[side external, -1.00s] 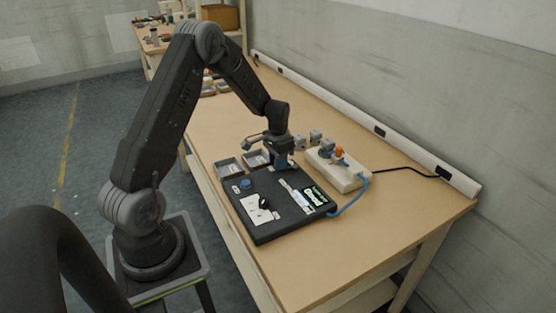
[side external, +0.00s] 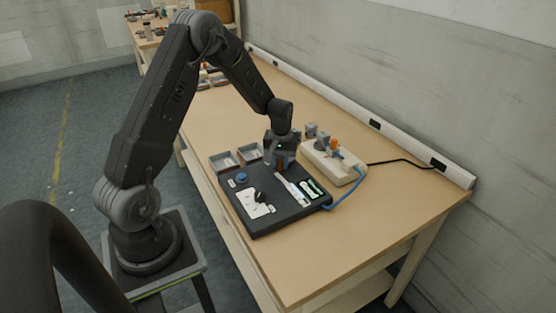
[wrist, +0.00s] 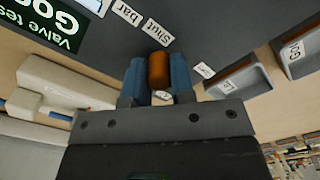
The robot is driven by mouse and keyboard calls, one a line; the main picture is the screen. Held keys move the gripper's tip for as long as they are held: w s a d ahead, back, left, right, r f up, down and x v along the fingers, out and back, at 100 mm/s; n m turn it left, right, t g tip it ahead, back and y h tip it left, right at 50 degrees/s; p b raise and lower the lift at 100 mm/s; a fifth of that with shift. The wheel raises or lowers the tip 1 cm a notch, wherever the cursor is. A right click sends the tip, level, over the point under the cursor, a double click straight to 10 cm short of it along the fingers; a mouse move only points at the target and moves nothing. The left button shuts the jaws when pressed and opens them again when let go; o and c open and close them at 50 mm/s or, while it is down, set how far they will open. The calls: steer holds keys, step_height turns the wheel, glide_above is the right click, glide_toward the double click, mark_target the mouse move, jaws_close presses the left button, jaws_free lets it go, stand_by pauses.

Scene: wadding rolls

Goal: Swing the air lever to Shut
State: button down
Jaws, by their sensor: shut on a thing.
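My gripper (wrist: 158,78) has two blue fingers, one on each side of an upright orange-brown cylinder (wrist: 159,70), which looks like the air lever's grip. The fingers are shut on it. In the side view my gripper (side external: 281,163) is low over the back edge of the dark test box (side external: 262,232), with a bit of orange between the fingers. In the wrist view a "Shut" label (wrist: 157,31) lies on the box just beyond the grip. A smaller white label (wrist: 204,70) lies to its right. The lever's pivot and arm are hidden.
A pale block (side external: 338,172) with an orange-topped fitting stands behind the box, joined by a blue hose (side external: 347,196). Two grey trays (side external: 222,162) (side external: 249,152) sit beside the box. A blue button (side external: 242,178) and a white plate (side external: 254,205) are on its top. The table's near right is clear.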

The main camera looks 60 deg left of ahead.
mark_target(282, 160)
steer(key=shift+w+d+n, duration=0.1)
steer(key=shift+d+n, duration=0.1)
steer(key=shift+n, duration=0.3)
steer(key=c, duration=1)
jaws_free()
steer(key=shift+d, duration=0.1)
steer(key=shift+o, duration=0.2)
steer(key=shift+r, duration=0.1)
step_height(282, 160, up, 14)
